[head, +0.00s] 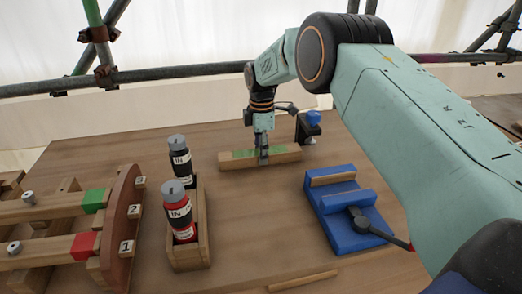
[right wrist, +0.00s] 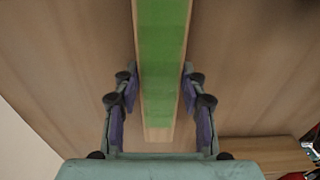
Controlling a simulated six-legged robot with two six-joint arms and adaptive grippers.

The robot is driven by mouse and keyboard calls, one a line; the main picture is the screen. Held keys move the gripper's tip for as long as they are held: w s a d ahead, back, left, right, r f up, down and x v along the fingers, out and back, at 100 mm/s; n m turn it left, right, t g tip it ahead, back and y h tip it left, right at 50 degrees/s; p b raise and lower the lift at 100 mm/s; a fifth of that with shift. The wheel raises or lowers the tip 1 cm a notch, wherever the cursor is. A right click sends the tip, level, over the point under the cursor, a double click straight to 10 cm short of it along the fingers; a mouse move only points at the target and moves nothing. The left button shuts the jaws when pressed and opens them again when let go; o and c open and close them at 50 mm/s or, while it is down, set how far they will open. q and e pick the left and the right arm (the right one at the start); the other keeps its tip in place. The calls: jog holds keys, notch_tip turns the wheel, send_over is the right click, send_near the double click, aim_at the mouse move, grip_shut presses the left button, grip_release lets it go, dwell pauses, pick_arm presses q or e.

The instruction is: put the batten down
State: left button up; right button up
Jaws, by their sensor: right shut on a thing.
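The batten (head: 289,156) is a pale wooden bar with a green band along its middle, lying crosswise at the back of the bench (head: 120,140). My right gripper (head: 263,157) points down over its middle and is shut on it. In the right wrist view the batten (right wrist: 163,60) runs between the two fingers (right wrist: 160,98), which press its sides over the green band. The batten looks level and is at or very near the bench top; I cannot tell if it touches. My left gripper is not in view.
A black bracket with a blue knob (head: 313,118) stands close right of the batten. A blue fixture (head: 345,233) is nearer right. A wooden box (head: 188,252) holds two IN bottles. A numbered rack (head: 121,235) stands left. A thin wooden strip (head: 303,281) lies in front. The middle bench is clear.

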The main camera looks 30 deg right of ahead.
jog(key=o, duration=0.9)
jog(key=shift+s+f, duration=0.1)
jog(key=o, duration=0.4)
notch_tip(320, 180, up, 12)
jog(key=shift+r+p, duration=0.15)
jog(key=shift+p, duration=0.85)
